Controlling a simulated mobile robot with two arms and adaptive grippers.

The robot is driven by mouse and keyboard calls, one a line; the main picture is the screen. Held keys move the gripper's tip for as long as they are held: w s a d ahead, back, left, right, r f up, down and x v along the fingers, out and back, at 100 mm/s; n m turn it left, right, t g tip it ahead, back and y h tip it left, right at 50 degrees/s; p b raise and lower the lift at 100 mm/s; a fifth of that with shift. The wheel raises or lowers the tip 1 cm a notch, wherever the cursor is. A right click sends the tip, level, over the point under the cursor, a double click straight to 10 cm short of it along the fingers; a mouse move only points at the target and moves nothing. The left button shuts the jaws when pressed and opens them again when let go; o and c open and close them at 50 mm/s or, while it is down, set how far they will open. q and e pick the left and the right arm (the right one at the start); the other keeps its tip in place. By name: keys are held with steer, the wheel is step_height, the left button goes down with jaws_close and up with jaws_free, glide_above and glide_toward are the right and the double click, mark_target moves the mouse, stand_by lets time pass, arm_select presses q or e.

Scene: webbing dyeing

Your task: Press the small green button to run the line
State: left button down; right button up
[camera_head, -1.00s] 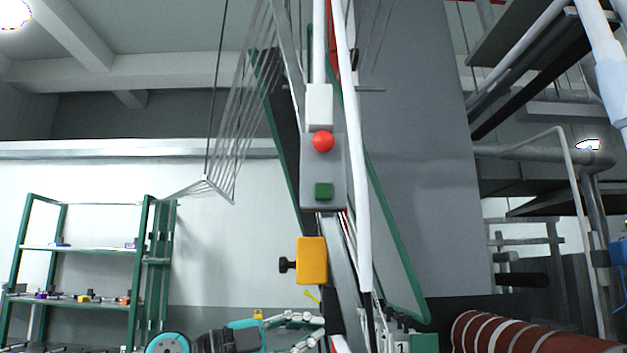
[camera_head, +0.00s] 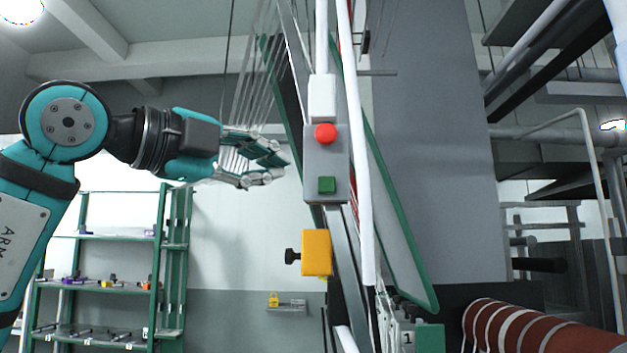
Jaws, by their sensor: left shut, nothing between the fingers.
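My right gripper is not in view.
A yellow block with a black knob (camera_head: 316,253) is below the control box. A white vertical pipe (camera_head: 360,150) runs just right of the box. A green shelf rack (camera_head: 160,260) stands at the left. A red roll with white bands (camera_head: 540,328) lies at the lower right.

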mark_target(324, 183)
arm_select(q)
steer(key=p+x, duration=0.2)
steer(key=x, duration=0.2)
steer(key=p+x, duration=0.2)
steer(key=x, duration=0.2)
steer(key=w+a+p+x, duration=0.1)
steer(key=p+x, duration=0.2)
steer(key=x, duration=0.1)
steer(key=shift+w+r, duration=0.15)
steer(key=shift+w+a+f+p, duration=0.2)
steer(key=shift+w+a+p, duration=0.15)
steer(key=shift+w, duration=0.3)
steer(key=shift+d, duration=0.1)
steer(key=shift+s+d, duration=0.1)
steer(key=shift+d, duration=0.05)
